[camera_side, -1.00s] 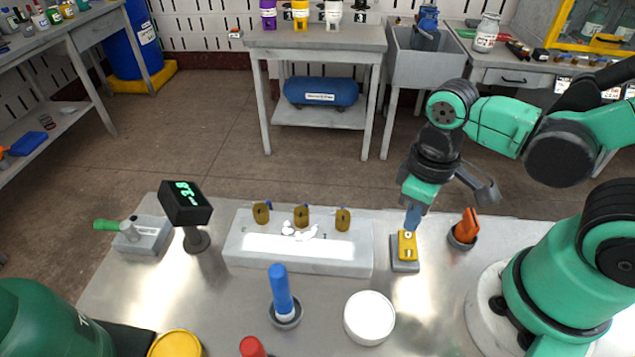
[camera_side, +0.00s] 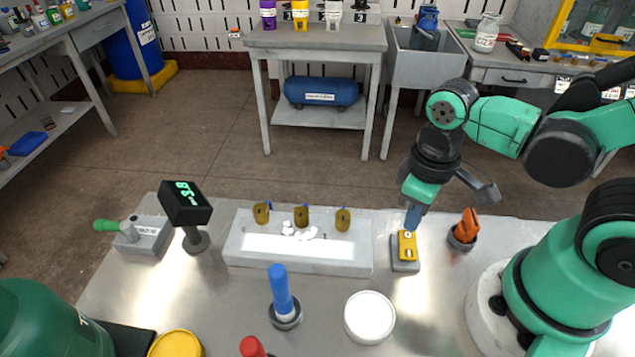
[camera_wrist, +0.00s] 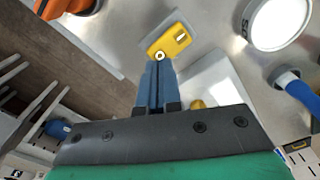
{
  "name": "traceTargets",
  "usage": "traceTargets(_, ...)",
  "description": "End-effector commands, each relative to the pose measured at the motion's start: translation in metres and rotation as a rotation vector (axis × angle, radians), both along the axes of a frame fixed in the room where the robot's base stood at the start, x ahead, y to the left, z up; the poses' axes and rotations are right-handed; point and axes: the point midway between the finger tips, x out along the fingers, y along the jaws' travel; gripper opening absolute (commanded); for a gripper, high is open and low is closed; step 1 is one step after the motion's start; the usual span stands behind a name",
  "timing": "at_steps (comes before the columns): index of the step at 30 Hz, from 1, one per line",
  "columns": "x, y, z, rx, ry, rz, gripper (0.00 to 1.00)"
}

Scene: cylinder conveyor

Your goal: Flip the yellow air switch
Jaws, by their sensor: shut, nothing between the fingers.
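The yellow air switch (camera_side: 408,246) is a small yellow block on a grey base (camera_side: 405,266), standing on the metal table right of the white conveyor box. It also shows in the wrist view (camera_wrist: 172,40), with a round pale button or knob at its near end. My gripper (camera_side: 413,222) points down at the far end of the switch. Its blue fingers are shut and empty. In the wrist view the fingertips (camera_wrist: 158,62) meet the switch's near end at the round knob; I cannot tell whether they press on it.
An orange-handled item in a dark holder (camera_side: 464,230) stands just right of the switch. The white box (camera_side: 300,258) with several brass valves is to the left. A white round lid (camera_side: 369,317) and a blue-handled tool (camera_side: 281,292) are nearer the front.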

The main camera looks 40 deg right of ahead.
Motion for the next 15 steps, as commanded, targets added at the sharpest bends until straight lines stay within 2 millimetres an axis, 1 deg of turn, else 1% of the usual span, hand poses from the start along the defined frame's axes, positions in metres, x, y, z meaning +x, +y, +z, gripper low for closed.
traceTargets(5,0.0,0.0,0.006,0.0,0.0,0.0,0.0)
traceTargets(15,0.0,0.0,0.036,0.0,0.0,0.0,0.0)
